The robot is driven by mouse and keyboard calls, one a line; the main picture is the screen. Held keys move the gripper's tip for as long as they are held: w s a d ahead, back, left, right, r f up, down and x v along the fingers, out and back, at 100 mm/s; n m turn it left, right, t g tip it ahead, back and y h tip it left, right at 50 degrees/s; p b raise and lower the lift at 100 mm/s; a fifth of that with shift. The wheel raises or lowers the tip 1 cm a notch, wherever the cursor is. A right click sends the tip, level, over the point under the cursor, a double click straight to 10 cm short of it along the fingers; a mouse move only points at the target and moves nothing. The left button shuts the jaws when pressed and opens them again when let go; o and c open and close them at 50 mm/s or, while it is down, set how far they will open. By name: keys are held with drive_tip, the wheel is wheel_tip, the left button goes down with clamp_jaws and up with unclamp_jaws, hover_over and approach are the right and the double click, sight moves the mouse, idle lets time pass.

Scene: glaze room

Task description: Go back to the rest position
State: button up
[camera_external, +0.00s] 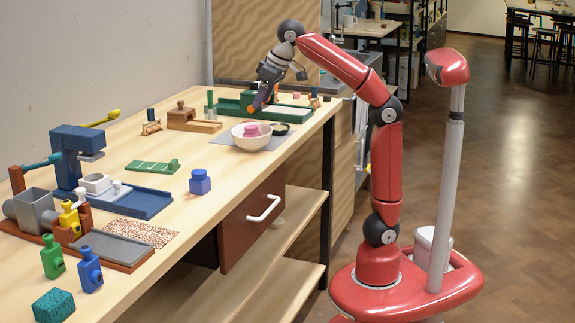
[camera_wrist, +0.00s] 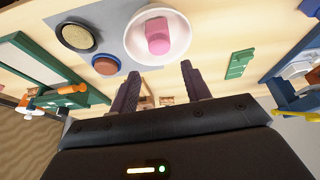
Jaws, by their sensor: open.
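My gripper (camera_external: 259,102) is raised above the far end of the wooden bench, over the area of the green tray and the white bowl. In the wrist view the two dark fingers of my gripper (camera_wrist: 160,70) stand apart with nothing held between them. The white bowl (camera_external: 240,142) stands on a grey mat (camera_external: 273,143) with a pink block (camera_external: 251,130) inside. The bowl (camera_wrist: 182,22) and pink block (camera_wrist: 158,36) also show in the wrist view, beyond the fingertips. My arm reaches up and over the bench from the right.
A dark dish (camera_external: 280,129) is beside the bowl. A green tray (camera_external: 295,112) lies behind. A blue press (camera_external: 72,150), a blue block (camera_external: 200,182) and green and blue bottles (camera_external: 52,258) occupy the bench. The floor at right is open.

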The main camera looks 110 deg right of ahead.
drive_tip(key=s+a+f+n+t+y, duration=0.1)
drive_tip(key=s+a+f+n, duration=0.15)
drive_tip(key=a+f, duration=0.45)
drive_tip(key=s+a+f+n+t, duration=0.1)
drive_tip(key=a+f+n, duration=0.35)
drive_tip(key=f, duration=0.35)
drive_tip(key=s+a+f+n+t+y, duration=0.1)
drive_tip(key=s+a+f+n, duration=0.15)
drive_tip(key=a+f, duration=0.5)
drive_tip(key=s+d+f+m+y, duration=0.1)
drive_tip(key=s+f, duration=0.2)
drive_tip(key=f, duration=0.5)
drive_tip(key=shift+s+d+f+g, duration=0.35)
drive_tip(key=shift+s+f+g, duration=0.05)
